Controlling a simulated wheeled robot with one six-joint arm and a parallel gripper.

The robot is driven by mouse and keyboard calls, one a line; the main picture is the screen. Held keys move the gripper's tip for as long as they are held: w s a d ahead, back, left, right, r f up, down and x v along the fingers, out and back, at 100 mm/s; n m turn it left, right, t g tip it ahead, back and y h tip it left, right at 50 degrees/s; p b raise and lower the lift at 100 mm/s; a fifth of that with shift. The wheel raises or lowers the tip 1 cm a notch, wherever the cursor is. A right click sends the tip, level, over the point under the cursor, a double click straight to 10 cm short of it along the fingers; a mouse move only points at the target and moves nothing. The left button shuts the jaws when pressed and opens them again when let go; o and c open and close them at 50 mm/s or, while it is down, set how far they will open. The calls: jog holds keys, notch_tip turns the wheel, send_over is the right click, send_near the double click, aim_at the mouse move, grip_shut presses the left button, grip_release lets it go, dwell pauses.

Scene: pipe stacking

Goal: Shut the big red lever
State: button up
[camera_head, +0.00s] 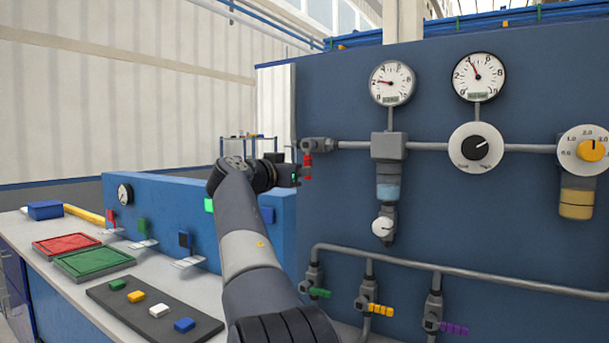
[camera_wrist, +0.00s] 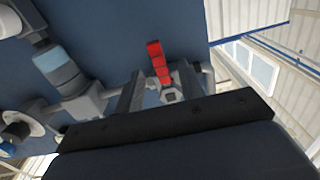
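The red lever (camera_head: 308,160) hangs down from a grey valve (camera_head: 318,145) at the left end of the upper pipe on the blue panel. My gripper (camera_head: 302,173) is right at the lever in the head view and hides part of it. In the wrist view the red lever (camera_wrist: 155,52) and its valve (camera_wrist: 170,95) show between my two separated gripper fingers (camera_wrist: 160,68). The gripper is open. I see a gap on both sides of the lever and cannot tell whether either finger touches it.
Small valves with green (camera_head: 320,292), yellow (camera_head: 380,309) and purple (camera_head: 453,328) handles sit on the lower pipe. Gauges, dials and a filter (camera_head: 388,178) are to the right. A bench (camera_head: 60,278) with red (camera_head: 65,245) and green (camera_head: 93,261) trays stands to the left.

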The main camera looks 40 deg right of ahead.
aim_at(308, 158)
jog(key=v, duration=0.5)
jog(key=shift+a, duration=0.1)
jog(key=p+x, duration=0.2)
jog(key=x, duration=0.9)
jog(key=shift+s, duration=0.25)
jog(key=shift+a+n, duration=0.1)
jog(key=shift+n, duration=0.2)
jog(key=shift+a+f, duration=0.1)
